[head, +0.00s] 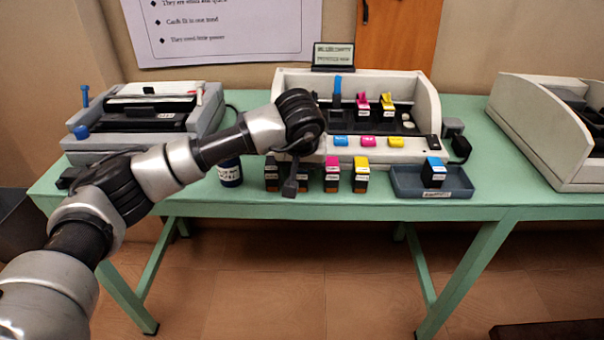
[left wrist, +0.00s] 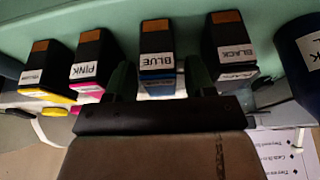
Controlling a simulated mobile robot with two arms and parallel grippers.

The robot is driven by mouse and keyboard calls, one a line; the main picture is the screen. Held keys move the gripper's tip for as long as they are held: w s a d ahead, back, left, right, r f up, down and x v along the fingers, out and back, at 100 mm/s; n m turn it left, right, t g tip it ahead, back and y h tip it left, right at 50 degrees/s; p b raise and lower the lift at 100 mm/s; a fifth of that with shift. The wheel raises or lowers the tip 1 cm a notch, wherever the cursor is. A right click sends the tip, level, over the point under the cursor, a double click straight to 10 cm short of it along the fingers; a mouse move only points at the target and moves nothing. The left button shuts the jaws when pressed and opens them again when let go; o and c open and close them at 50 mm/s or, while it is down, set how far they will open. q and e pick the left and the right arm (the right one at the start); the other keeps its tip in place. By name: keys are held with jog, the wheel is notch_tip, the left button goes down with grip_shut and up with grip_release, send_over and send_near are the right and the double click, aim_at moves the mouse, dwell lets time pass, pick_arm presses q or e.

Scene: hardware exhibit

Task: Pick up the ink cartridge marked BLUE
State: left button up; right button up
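The ink cartridge marked BLUE (left wrist: 157,62) is a black block with a blue band and an orange end. It stands in a row between the PINK cartridge (left wrist: 90,58) and the BLACK cartridge (left wrist: 231,50). My left gripper (left wrist: 158,82) is open, with one finger on each side of the BLUE cartridge and a gap visible on both sides. In the head view my left gripper (head: 290,186) is over the table's front edge and mostly hides that cartridge. My right gripper is in neither view.
Pink (head: 332,178) and yellow (head: 361,178) cartridges stand close by on the green table (head: 470,140). A dark tray (head: 405,188) at right holds another blue-topped cartridge (head: 434,170). An open printer (head: 425,105) stands behind the row, and a dark jar (head: 230,175) to its left.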

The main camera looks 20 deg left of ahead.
pick_arm(q)
jog(key=c, duration=0.8)
